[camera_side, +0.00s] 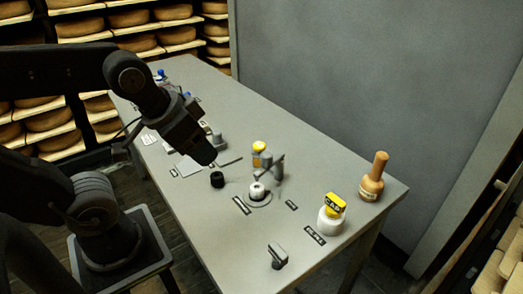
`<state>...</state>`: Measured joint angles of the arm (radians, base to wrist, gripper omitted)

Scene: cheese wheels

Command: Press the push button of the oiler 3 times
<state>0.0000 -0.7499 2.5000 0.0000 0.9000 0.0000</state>
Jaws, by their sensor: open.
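I cannot tell for sure which thing is the oiler, and no push button shows clearly. A small grey upright device (271,168) stands near the middle of the table. A white ring-shaped piece (257,191) sits on a round grey base just in front of it. A white round container with a yellow labelled top (332,212) stands at the right front. My gripper (211,160) points down above the table, left of the grey device and apart from it. It is open, with nothing seen in it. Its fingertips are small and dark.
A short black cylinder (217,180) stands just below my gripper. A yellow-capped item (259,149) stands behind the grey device. A tan bottle (373,177) stands near the right edge, a small dark block (278,256) near the front.

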